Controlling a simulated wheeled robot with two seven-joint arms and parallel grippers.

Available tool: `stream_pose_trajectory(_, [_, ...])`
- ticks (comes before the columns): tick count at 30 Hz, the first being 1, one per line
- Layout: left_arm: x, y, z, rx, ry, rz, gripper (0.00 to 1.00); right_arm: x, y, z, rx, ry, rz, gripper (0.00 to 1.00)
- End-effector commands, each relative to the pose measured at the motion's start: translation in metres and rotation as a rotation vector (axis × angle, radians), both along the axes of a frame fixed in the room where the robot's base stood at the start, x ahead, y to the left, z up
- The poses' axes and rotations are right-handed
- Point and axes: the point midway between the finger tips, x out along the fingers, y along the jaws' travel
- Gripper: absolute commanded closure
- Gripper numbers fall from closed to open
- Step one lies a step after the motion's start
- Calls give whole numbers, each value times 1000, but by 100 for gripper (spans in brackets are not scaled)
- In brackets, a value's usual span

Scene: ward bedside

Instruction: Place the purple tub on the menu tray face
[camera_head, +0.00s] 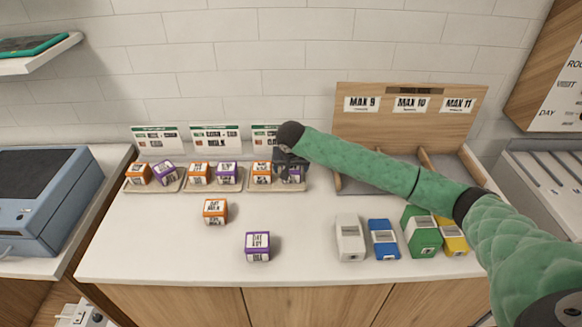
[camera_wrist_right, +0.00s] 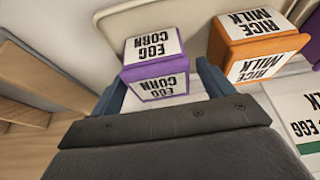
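A purple tub with a white lettered label, reading EGG CORN in the right wrist view (camera_wrist_right: 157,60), stands on the right-hand menu tray (camera_head: 262,187) beside an orange tub (camera_head: 262,172). My right gripper (camera_head: 290,166) is over this tray and partly hides the tub in the head view. In the wrist view its blue fingers stand apart on either side of the tub, with a gap on the right. Another purple tub (camera_head: 258,252) stands alone on the front counter. The left (camera_head: 152,187) and middle (camera_head: 213,187) trays each hold an orange and a purple tub. My left gripper is not in view.
A loose orange tub (camera_head: 215,212) stands on the counter (camera_head: 150,240). White (camera_head: 350,238), blue (camera_head: 383,240), green (camera_head: 421,236) and yellow (camera_head: 453,237) boxes stand at front right. A wooden divided rack (camera_head: 405,120) is behind my right arm. Menu cards (camera_head: 215,138) stand behind the trays.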

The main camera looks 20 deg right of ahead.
Motion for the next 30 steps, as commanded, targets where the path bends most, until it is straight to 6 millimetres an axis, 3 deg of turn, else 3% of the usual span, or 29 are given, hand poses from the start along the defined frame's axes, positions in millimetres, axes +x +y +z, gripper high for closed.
stream_pose_trajectory(13, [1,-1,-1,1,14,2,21,-4,2,11,1,0,0,20])
stream_pose_trajectory(30, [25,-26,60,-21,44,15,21,-39,12,101,1,0,-1,20])
